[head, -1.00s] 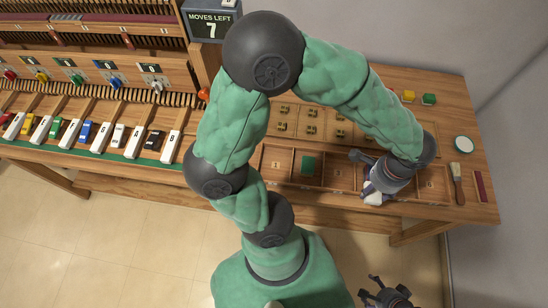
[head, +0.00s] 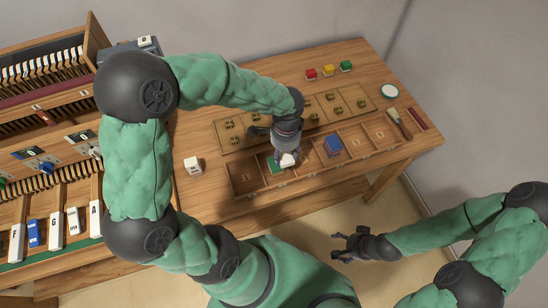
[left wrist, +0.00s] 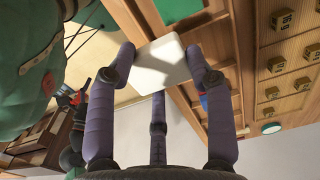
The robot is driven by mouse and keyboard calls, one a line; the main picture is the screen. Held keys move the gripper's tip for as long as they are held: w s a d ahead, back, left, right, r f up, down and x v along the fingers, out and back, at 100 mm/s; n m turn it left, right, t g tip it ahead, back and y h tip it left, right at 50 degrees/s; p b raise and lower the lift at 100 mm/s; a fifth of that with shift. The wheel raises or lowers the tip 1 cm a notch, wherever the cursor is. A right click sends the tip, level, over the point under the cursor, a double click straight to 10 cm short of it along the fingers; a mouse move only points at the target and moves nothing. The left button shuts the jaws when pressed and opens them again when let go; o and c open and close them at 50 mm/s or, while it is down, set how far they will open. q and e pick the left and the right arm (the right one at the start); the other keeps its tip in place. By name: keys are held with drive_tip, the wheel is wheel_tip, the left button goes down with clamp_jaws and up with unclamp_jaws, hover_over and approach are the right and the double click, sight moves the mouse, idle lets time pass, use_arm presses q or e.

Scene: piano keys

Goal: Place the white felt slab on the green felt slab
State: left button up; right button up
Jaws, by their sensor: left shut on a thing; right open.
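The white felt slab (head: 288,160) is held in my left gripper (head: 286,152), just above the tray's second compartment from the left. It also shows in the left wrist view (left wrist: 160,65), gripped between the purple fingers. The green felt slab (head: 273,165) lies in that compartment, below and slightly left of the white slab and partly hidden by it. I cannot tell whether the two slabs touch. My right gripper (head: 347,246) is open and empty, over the floor in front of the table.
A white block (head: 193,166) stands on the table left of the wooden tray (head: 243,178). The piano keyboard is at left.

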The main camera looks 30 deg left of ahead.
use_arm(q)
drive_tip(key=a+f, duration=0.1)
drive_tip(key=w+a+f, duration=0.1)
drive_tip(key=f, duration=0.1)
drive_tip(key=a+f+b, duration=0.1)
drive_tip(key=f, duration=0.1)
drive_tip(key=shift+w+a+f, duration=0.1)
drive_tip(key=shift+w+a, duration=0.05)
drive_tip(key=shift+a, duration=0.25)
drive_tip(key=shift+w+a+f+b, duration=0.15)
drive_tip(key=shift+f+b, duration=0.4)
drive_tip(key=shift+f, duration=1.15)
drive_tip(key=shift+f, duration=0.1)
drive_tip(key=shift+f, duration=0.1)
drive_tip(key=o, duration=0.9)
drive_tip(key=shift+c, duration=0.2)
drive_tip(key=shift+r, duration=0.4)
wheel_tip(320, 180, up, 12)
drive_tip(key=p, duration=0.3)
drive_tip(key=shift+f, duration=0.2)
